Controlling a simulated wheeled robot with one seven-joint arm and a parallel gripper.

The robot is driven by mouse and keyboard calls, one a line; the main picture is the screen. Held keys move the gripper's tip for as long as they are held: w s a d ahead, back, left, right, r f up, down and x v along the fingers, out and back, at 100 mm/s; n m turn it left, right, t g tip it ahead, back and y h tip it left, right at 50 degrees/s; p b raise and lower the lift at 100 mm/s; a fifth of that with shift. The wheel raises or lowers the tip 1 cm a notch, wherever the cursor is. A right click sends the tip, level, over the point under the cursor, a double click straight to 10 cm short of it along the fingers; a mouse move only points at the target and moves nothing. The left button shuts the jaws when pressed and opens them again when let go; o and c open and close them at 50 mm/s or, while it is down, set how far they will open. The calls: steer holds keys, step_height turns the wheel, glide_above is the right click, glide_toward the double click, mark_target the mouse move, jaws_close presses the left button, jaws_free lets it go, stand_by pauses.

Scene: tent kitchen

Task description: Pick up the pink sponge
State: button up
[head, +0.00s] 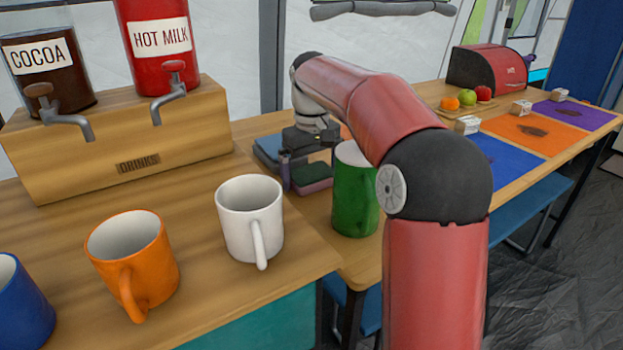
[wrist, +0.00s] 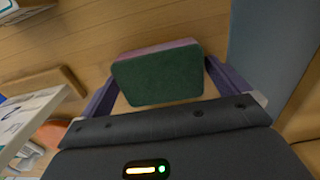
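The sponge (wrist: 157,78) has a dark green top and a pink-purple side. In the wrist view it lies on the wooden surface between the two purple fingers of my gripper (wrist: 160,84). The fingers are spread, with a gap on the left and the right finger very close to the sponge. In the head view the sponge (head: 312,174) shows its pink side on the table beyond the white mug. My gripper (head: 302,160) points down at it there, partly in front of it.
A green mug (head: 354,190) stands close to the right of the sponge. A blue-grey object (head: 268,150) lies to its left, also seen in the wrist view (wrist: 268,45). A white mug (head: 250,218) and the wooden drinks stand (head: 120,140) are nearer.

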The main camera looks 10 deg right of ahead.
mark_target(312, 172)
steer(key=c, duration=0.8)
steer(key=shift+r, duration=0.1)
step_height(312, 172, up, 10)
steer(key=shift+f+p, duration=0.1)
steer(key=shift+p, duration=1.15)
